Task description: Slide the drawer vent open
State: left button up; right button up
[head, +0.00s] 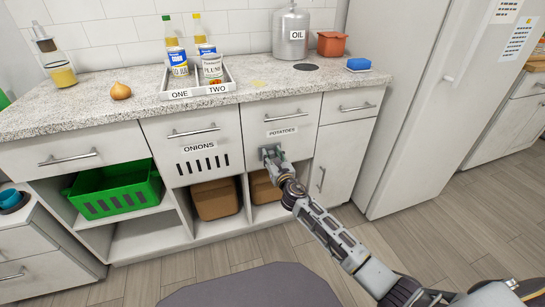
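The potatoes drawer (294,110) is a white front with a bar handle and a "POTATOES" label (282,132). My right gripper (268,151) is against or just in front of its lower part, below the label. The gripper and wrist cover much of the area where a vent may be, and I see no dark slots there. Whether the fingers touch or grip anything is too small to tell. The onions drawer (205,129) on its left has an "ONIONS" label and a row of dark vent slots (196,167). My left gripper is out of view.
Brown bins (216,199) stand in the open shelves below the drawers, with a green basket (112,190) to the left. The granite counter (130,105) holds a tray, an onion and an oil canister. A cabinet door is right of my gripper.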

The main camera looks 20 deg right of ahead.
aim_at(292, 145)
grip_shut()
jog(key=d, duration=0.9)
jog(key=shift+w+d+p, duration=0.1)
jog(key=shift+d+p, duration=0.1)
jog(key=shift+p, duration=0.1)
jog(key=shift+d, duration=0.3)
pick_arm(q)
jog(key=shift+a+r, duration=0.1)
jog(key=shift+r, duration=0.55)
pick_arm(e)
jog(key=shift+o, duration=1.2)
grip_release()
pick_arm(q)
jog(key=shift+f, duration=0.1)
